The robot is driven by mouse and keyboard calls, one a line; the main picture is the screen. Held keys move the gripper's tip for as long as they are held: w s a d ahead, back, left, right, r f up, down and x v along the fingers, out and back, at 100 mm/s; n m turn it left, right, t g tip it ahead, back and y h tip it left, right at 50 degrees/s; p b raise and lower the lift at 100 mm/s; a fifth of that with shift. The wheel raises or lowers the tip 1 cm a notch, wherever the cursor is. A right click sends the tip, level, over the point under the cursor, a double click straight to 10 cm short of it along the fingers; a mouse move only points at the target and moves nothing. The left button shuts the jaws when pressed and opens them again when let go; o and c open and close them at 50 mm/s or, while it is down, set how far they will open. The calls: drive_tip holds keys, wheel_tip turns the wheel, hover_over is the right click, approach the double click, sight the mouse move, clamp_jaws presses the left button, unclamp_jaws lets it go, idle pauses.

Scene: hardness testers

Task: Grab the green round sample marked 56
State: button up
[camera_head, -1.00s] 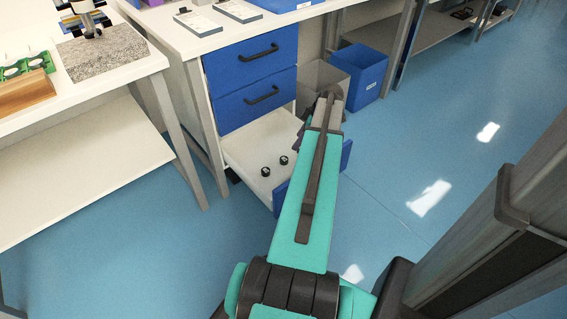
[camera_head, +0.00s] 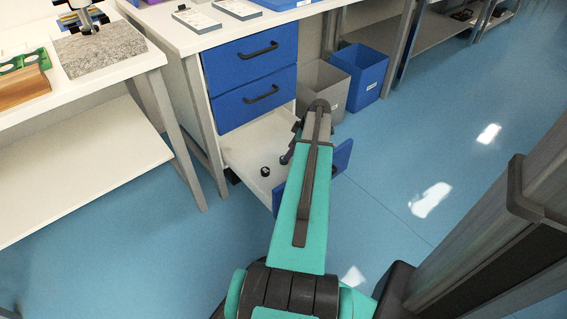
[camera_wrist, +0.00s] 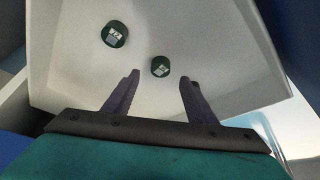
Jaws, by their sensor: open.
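Two short round samples stand apart in the open bottom drawer (camera_head: 245,150). In the wrist view both are dark green with pale labels on top: the farther sample (camera_wrist: 115,34) at upper left, the nearer sample (camera_wrist: 160,68) near the middle. I cannot read either label surely, so I cannot tell which is 56. In the head view the samples look nearly black: one sample (camera_head: 265,171) is in clear sight, the other (camera_head: 284,160) is beside my gripper. My gripper (camera_wrist: 161,80) is open and empty, its dark fingers pointing towards the nearer sample, which appears centred between and just beyond the tips.
The drawer's pale walls surround the samples, and its blue front (camera_head: 341,158) is partly behind my arm. Two shut blue drawers (camera_head: 249,60) are above. A grey bin (camera_head: 322,84) and a blue bin (camera_head: 361,74) stand behind.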

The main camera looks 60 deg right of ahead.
drive_tip(key=shift+w+f, duration=0.1)
drive_tip(key=shift+f, duration=0.1)
drive_tip(key=shift+b+x, duration=1.25)
drive_tip(key=shift+x, duration=1.3)
drive_tip(key=shift+a, duration=0.1)
drive_tip(key=c, duration=1.1)
drive_tip(key=shift+r, duration=0.2)
drive_tip(key=shift+c, duration=0.2)
wheel_tip(320, 180, up, 10)
drive_tip(key=p, duration=0.3)
drive_tip(key=shift+f, duration=0.15)
